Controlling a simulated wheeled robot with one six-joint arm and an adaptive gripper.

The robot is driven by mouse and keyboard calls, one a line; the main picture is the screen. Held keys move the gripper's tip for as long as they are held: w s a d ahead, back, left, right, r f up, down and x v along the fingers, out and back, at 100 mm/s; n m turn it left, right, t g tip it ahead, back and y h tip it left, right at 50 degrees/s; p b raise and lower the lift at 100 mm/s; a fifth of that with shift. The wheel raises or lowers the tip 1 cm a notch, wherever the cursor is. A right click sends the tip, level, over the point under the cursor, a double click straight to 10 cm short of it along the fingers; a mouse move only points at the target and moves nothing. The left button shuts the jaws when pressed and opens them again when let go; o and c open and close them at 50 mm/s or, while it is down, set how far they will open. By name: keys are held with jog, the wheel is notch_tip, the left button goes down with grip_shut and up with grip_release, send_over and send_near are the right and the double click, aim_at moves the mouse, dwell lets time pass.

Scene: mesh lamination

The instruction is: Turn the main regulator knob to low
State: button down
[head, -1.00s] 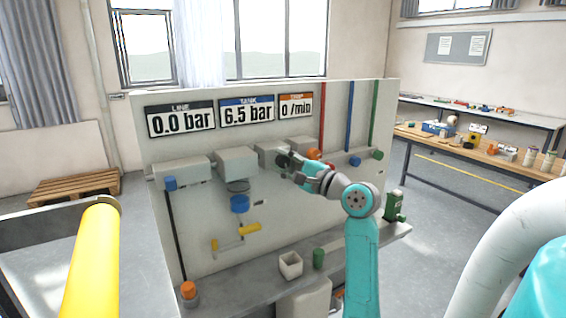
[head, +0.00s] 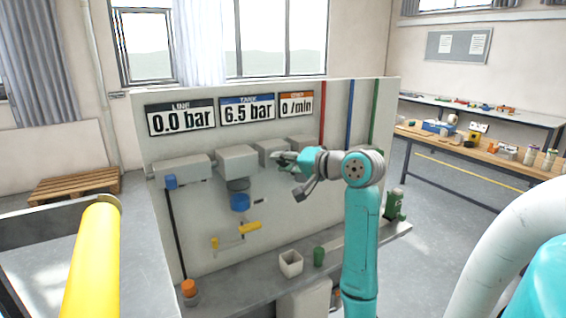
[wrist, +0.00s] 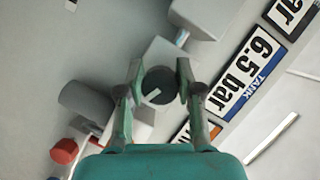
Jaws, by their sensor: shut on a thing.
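A round dark knob (wrist: 160,82) with a white pointer mark sits on the face of a grey box (wrist: 158,53) in the wrist view. I cannot read any low mark around the knob.
Displays read line 0.0 bar (head: 181,120), tank 6.5 bar (head: 247,110) and 0 /min (head: 296,105). A blue round part (head: 240,202) and a yellow handle (head: 250,226) are lower left of my gripper. A red knob (wrist: 64,151) is near it in the wrist view.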

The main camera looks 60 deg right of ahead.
jog(key=n+g, duration=0.1)
jog(key=n, duration=0.1)
jog(key=n+g+h, duration=0.1)
jog(key=n, duration=0.1)
jog(key=shift+f+h, duration=0.15)
jog(key=shift+h, duration=0.15)
jog(key=n+g+h, duration=0.1)
jog(key=n+h, duration=0.1)
jog(key=n, duration=0.1)
jog(key=shift+d+n+g, duration=0.1)
jog(key=shift+n+g, duration=0.3)
jog(key=n+g+h, duration=0.1)
jog(key=n+h, duration=0.1)
jog(key=n, duration=0.2)
jog(key=shift+s+d+h, duration=0.1)
jog(key=shift+h, duration=0.3)
jog(key=n+h, duration=0.2)
jog(key=n, duration=0.1)
jog(key=shift+d+n+g, duration=0.1)
jog(key=shift+n+g, duration=0.2)
jog(key=c, duration=0.7)
grip_release()
jog(key=shift+c, duration=0.2)
jog(key=shift+s, duration=0.1)
